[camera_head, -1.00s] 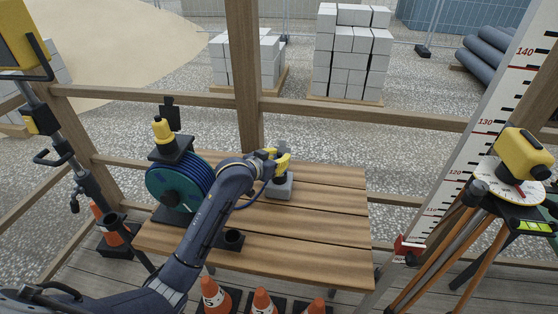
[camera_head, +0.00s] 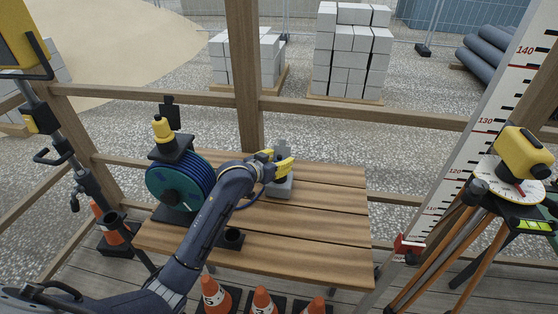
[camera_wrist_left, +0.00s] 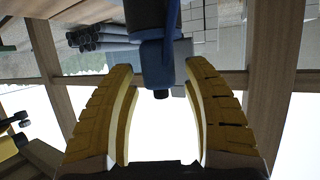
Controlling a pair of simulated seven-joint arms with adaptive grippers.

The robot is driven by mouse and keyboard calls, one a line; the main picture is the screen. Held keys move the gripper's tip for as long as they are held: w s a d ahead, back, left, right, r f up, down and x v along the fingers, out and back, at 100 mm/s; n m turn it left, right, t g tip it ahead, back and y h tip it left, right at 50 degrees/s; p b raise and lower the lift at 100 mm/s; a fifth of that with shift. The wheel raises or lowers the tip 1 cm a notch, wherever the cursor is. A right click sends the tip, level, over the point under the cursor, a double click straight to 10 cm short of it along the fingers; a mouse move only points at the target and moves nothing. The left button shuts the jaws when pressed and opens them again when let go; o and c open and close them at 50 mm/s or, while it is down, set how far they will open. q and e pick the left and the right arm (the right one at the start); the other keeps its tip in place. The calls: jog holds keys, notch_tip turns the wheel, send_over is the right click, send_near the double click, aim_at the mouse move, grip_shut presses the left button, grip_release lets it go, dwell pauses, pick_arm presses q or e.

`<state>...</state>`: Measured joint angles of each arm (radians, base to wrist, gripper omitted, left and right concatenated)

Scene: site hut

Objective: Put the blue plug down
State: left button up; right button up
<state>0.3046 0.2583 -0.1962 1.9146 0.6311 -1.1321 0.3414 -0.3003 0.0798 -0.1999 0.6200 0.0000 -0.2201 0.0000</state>
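The blue plug (camera_wrist_left: 153,68) shows in the left wrist view between my left gripper's yellow fingers, with a dark tip towards me. My left gripper (camera_head: 281,163) is open around it, and in the left wrist view (camera_wrist_left: 160,95) a narrow gap shows on each side. In the head view the fingers are over a grey block (camera_head: 280,188) at the back of the wooden bench (camera_head: 310,226) and largely hide the plug. I cannot tell exactly how the plug rests on the block. My right gripper is not in view.
A blue cable reel (camera_head: 180,185) stands left of my arm, with a yellow-topped post (camera_head: 162,130) at it. A dark cup-shaped holder (camera_head: 233,238) is near the arm. The bench's right half is clear. A yellow level on a tripod (camera_head: 524,152) stands at right.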

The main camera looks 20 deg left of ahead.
pick_arm(q)
jog(key=shift+r, duration=0.1)
jog(key=shift+r, duration=0.25)
jog(key=v, duration=1.2)
